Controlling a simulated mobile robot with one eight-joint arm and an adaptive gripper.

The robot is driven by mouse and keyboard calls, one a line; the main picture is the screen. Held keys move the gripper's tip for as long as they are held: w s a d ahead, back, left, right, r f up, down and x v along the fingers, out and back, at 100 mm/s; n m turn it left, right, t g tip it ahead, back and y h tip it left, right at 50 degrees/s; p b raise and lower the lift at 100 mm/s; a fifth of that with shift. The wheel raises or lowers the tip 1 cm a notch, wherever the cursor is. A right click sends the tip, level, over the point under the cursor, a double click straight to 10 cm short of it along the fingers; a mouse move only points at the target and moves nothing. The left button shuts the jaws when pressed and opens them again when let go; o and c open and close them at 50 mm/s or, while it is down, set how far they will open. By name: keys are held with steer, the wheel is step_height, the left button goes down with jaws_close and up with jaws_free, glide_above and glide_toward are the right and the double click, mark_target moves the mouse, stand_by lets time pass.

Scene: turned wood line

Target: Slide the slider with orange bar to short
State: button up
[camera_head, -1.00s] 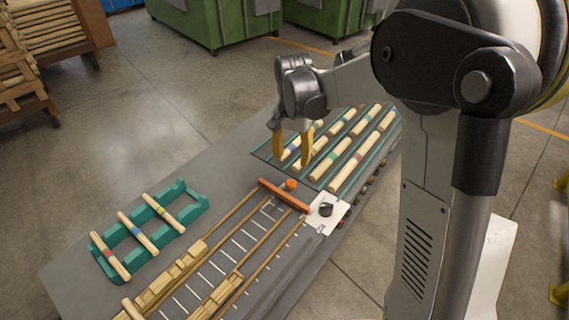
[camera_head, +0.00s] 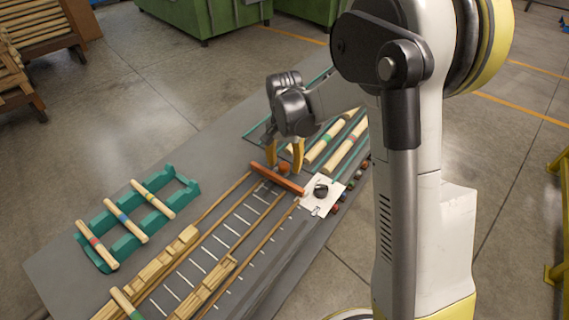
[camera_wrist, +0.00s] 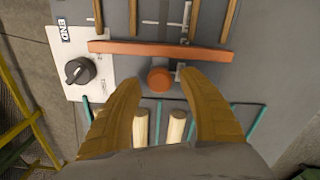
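The slider's orange bar (camera_head: 277,181) lies across the rails of the grey work table, at the far end of the ladder-like scale. It also shows in the wrist view (camera_wrist: 150,48). Its round orange knob (camera_wrist: 160,80) sits on the near side of the bar in the wrist view and also shows in the head view (camera_head: 284,169). My gripper (camera_head: 284,163) is low over the knob. Its two yellow fingers (camera_wrist: 160,86) are open, one on each side of the knob, with gaps visible. Which end is short cannot be read.
A white panel (camera_head: 334,189) with a black dial (camera_wrist: 80,70) sits beside the bar's end. Turned wooden rods (camera_head: 322,148) lie beyond the slider. A green rack (camera_head: 128,241) with several rods stands at left. Wooden blocks (camera_head: 158,276) lie along the rails.

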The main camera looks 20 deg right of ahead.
jaws_close()
steer(key=shift+s+a, duration=0.1)
steer(key=s+a, duration=0.1)
steer(key=a, duration=0.1)
steer(key=s+a, duration=0.3)
steer(key=a, duration=0.1)
steer(key=shift+s+a, duration=0.25)
steer(key=shift+s, duration=0.15)
steer(key=shift+o, duration=1.1)
jaws_free()
steer(key=shift+s+a, duration=0.1)
steer(key=shift+a, duration=0.05)
